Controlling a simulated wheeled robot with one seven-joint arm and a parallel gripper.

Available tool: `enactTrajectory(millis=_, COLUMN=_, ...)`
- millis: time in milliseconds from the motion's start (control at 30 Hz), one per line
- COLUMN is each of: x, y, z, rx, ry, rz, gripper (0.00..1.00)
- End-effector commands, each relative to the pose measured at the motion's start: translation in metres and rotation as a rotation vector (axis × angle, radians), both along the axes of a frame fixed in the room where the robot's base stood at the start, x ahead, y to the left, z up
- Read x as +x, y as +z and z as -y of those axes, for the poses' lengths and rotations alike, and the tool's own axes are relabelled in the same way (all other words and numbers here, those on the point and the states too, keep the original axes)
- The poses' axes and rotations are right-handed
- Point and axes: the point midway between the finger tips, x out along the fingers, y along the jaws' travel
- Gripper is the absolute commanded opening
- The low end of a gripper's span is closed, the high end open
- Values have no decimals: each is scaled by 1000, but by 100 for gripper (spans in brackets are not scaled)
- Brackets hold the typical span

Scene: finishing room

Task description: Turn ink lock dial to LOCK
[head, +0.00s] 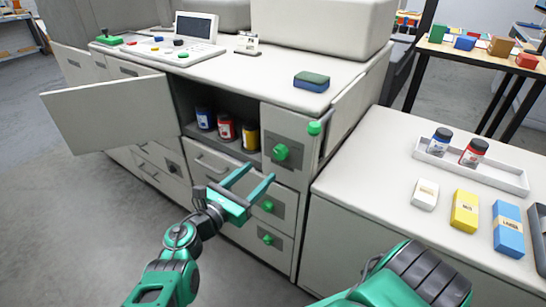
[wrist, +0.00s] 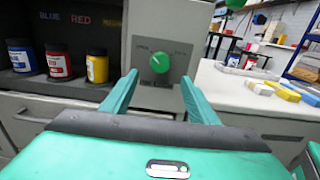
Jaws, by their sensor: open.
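A round green dial (head: 281,152) sits on a grey plate on the cabinet front, right of the open ink compartment. In the wrist view the dial (wrist: 159,62) lies ahead between my fingers, with a pale mark on its face and small lettering around it that I cannot read. My gripper (head: 260,174) is open and empty, in front of the cabinet and slightly below the dial. In the wrist view its two fingers (wrist: 159,80) spread either side of the dial, apart from it.
Blue (head: 204,118), red (head: 225,127) and yellow (head: 250,136) ink bottles stand in the compartment. Its left door (head: 110,112) hangs open. Other green knobs (head: 267,206) sit below the dial. A lower counter (head: 370,190) holds a tray (head: 500,178) and small boxes at right.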

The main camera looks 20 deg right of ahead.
Motion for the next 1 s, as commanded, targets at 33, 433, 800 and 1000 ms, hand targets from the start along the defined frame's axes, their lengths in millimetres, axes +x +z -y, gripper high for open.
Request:
enactTrajectory(millis=33, x=3, y=0, z=4, rx=-1, ry=-1, rz=1, gripper=54)
enactTrajectory(millis=433, x=42, y=0, z=56, rx=2, ry=4, rz=2, gripper=54)
enactTrajectory(millis=800, x=57, y=0, z=76, rx=4, ry=5, rz=1, gripper=54)
enactTrajectory(millis=1000, x=57, y=0, z=76, rx=4, ry=5, rz=1, gripper=54)
